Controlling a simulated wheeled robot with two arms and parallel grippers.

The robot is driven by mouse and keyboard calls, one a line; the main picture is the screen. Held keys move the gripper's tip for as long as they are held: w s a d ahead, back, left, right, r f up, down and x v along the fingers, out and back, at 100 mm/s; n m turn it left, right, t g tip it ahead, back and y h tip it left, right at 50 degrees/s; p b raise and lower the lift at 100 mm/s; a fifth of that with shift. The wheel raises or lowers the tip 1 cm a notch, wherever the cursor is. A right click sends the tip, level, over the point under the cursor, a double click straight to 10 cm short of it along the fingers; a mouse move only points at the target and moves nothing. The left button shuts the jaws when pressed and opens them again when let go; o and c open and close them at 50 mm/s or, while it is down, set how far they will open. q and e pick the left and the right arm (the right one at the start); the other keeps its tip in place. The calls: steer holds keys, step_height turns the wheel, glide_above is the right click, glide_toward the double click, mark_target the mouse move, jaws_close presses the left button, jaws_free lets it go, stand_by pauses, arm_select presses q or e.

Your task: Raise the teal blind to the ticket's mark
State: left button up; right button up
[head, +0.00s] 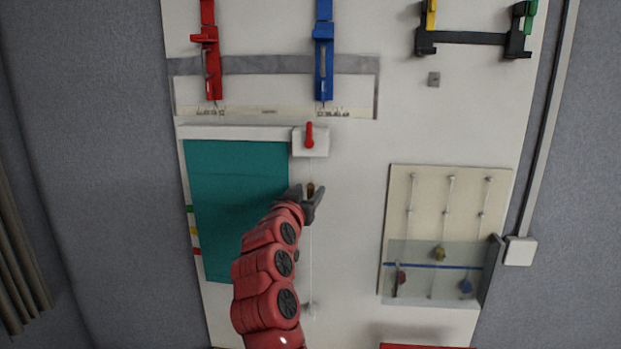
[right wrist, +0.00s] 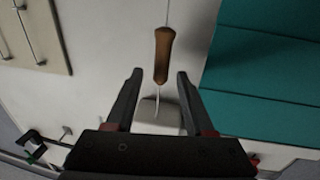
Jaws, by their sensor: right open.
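The teal blind (head: 235,175) hangs on the left of the white panel. Its bottom edge lies below the red mark (head: 197,251); my right arm hides its lower right part. A green mark (head: 190,209) and a yellow mark (head: 193,231) sit above the red one along its left edge. A brown pull handle (right wrist: 163,55) hangs on a thin cord beside the blind. My right gripper (head: 311,200) is open at the handle; in the right wrist view the handle's end reaches between the fingertips (right wrist: 160,76). I cannot make out a ticket. My left gripper is out of view.
A white block with a red lever (head: 309,135) sits above the handle. Red (head: 211,65) and blue (head: 324,60) fixtures are higher up. A board with several rods and a clear cover (head: 440,255) is at right. The panel between is mostly bare.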

steer(key=shift+p+x, duration=0.35)
steer(key=shift+x, duration=0.95)
steer(key=shift+a, duration=0.1)
jaws_close()
stand_by(0.5)
